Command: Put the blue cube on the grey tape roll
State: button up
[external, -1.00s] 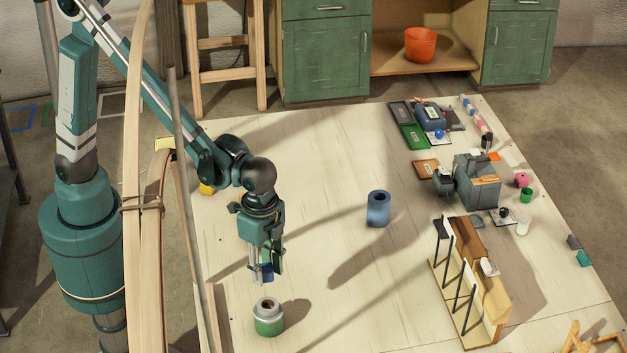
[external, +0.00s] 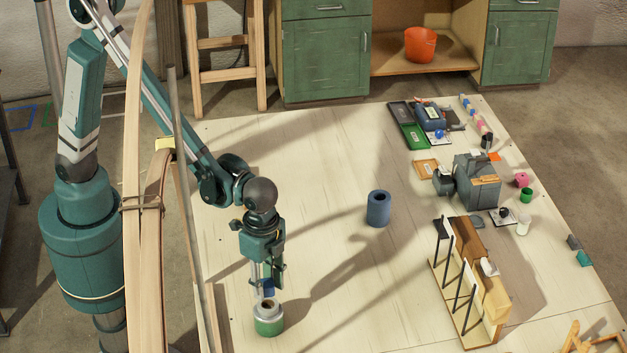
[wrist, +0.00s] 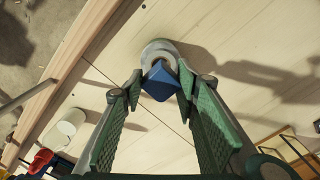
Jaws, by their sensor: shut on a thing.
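The blue cube (external: 268,287) is between the fingertips of my gripper (external: 268,284), which is shut on it; it also shows in the wrist view (wrist: 161,83), turned with a corner toward the camera. The grey tape roll (external: 269,306) has a dark hole on top, and its lower part looks green. It stands upright just below the cube. In the wrist view the roll's grey rim (wrist: 158,46) shows behind the cube, which covers part of its top. I cannot tell whether cube and roll touch. My gripper (wrist: 160,86) points down.
A blue hollow cylinder (external: 378,209) stands to the right on the table (external: 330,165). A wooden rack with dark rods (external: 468,280) stands farther right, and clutter lies along the far right side. Tall bent laths (external: 143,200) rise at left, close to my arm. The table's middle is largely clear.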

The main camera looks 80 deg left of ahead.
aim_at(267, 295)
jog(key=shift+f, duration=0.15)
jog(key=shift+f, duration=2.05)
jog(key=shift+f, duration=0.25)
jog(key=o, duration=0.9)
jog(key=shift+r, duration=0.1)
jog(key=shift+c, duration=0.2)
jog(key=shift+r, duration=0.2)
jog(key=shift+r, duration=5.95)
